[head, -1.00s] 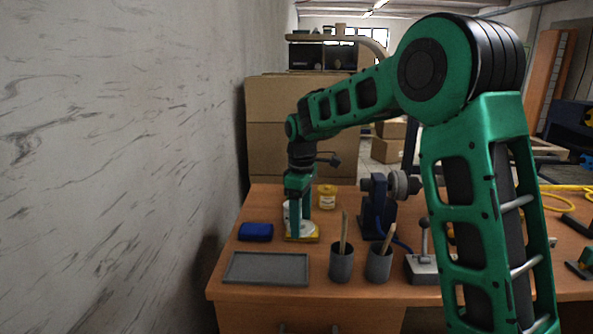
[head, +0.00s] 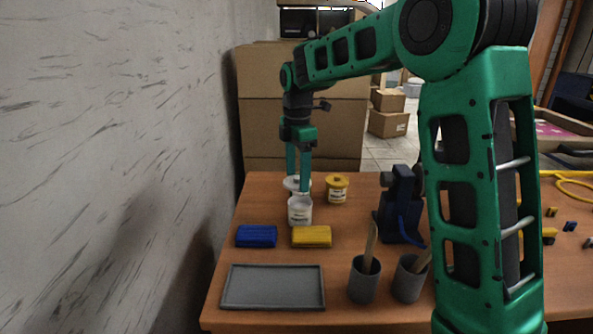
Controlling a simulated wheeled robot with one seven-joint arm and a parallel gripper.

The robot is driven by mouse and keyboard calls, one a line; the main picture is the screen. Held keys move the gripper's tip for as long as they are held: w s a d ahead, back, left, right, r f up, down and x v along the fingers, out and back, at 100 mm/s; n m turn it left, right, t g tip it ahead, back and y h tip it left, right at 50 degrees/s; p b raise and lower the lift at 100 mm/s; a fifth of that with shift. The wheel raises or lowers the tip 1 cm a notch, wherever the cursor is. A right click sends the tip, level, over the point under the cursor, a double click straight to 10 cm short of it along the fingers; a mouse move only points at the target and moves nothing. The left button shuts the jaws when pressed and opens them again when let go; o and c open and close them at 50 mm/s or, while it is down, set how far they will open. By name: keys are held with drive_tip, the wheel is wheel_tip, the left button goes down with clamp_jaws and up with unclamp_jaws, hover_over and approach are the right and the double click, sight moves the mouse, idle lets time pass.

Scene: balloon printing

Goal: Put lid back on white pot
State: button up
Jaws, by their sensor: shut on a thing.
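The white pot (head: 300,212) stands upright on the table behind the yellow block, with a label on its front. My gripper (head: 298,187) points down just above the pot's top. Its green fingers are shut on the white lid (head: 291,183), a pale disc that shows between and left of the fingers. The lid is at or slightly above the pot's rim. The fingers partly hide it, and I cannot tell whether it touches the pot.
A yellow-lidded pot (head: 337,188) stands close to the right. A blue block (head: 257,236) and a yellow block (head: 312,237) lie in front. A grey tray (head: 274,287), grey cups (head: 364,282) with sticks and a dark blue device (head: 401,205) are nearby. The wall is at left.

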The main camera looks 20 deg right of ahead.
drive_tip(key=shift+d+f, duration=0.15)
drive_tip(key=shift+f, duration=0.6)
drive_tip(key=shift+d+f, duration=0.15)
drive_tip(key=shift+f, duration=1.85)
drive_tip(key=shift+s+d+r, duration=0.1)
drive_tip(key=shift+d, duration=0.05)
drive_tip(key=shift+f, duration=0.2)
idle(0.4)
drive_tip(key=o, duration=1.5)
drive_tip(key=shift+r, duration=3.55)
